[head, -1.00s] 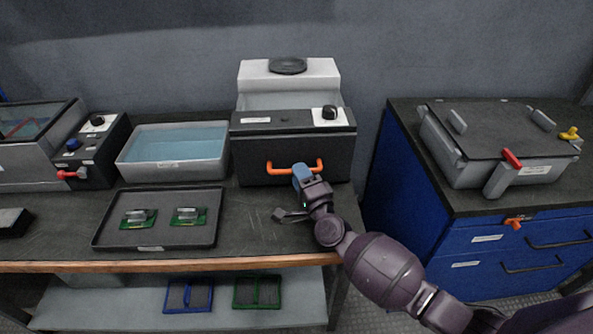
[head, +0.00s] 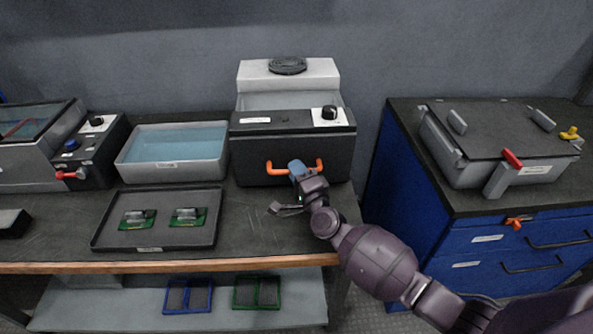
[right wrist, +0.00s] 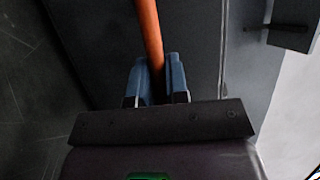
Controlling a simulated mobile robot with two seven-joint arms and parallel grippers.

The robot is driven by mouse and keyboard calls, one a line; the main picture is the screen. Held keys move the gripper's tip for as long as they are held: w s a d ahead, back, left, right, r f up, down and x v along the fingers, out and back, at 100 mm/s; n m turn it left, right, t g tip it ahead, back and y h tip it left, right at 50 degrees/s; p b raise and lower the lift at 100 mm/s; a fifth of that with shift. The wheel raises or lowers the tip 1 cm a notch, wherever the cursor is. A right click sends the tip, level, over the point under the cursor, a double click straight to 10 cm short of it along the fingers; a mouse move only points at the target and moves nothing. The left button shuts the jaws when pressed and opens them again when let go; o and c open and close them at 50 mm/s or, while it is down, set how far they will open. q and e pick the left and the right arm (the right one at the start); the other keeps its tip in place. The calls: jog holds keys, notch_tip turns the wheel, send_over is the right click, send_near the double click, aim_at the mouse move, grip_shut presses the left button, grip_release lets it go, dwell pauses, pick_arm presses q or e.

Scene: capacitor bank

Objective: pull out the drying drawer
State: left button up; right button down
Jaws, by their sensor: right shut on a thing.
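The drying drawer (head: 262,150) is the dark front of the machine at the back middle of the bench. It appears closed, its front flush with the housing. Its orange handle (head: 319,165) runs across the front. My right gripper (head: 297,167) is at the middle of the handle, shut on it. In the right wrist view the orange handle bar (right wrist: 148,35) passes between the two blue fingers (right wrist: 157,80). The gripper covers the middle of the handle in the head view. My left gripper is not in view.
A dark tray (head: 110,237) with two green boards (head: 137,219) lies in front left. A water basin (head: 172,177) stands left of the machine. A blue cabinet (head: 400,190) stands to the right. Bare bench lies just in front of the drawer.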

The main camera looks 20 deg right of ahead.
pick_arm(q)
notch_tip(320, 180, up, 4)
jog(key=p, duration=0.4)
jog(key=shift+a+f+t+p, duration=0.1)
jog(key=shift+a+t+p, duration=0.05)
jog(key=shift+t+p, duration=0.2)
pick_arm(e)
jog(key=s+a, duration=0.3)
jog(key=s, duration=0.7)
jog(key=s+a, duration=0.3)
jog(key=s, duration=0.7)
jog(key=shift+s+d, duration=0.1)
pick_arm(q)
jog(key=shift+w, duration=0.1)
pick_arm(e)
jog(key=c, duration=1.1)
grip_release()
jog(key=shift+c, duration=0.2)
pick_arm(q)
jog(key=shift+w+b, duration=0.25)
jog(key=shift+b, duration=0.1)
pick_arm(e)
jog(key=v, duration=1)
jog(key=shift+s, duration=0.35)
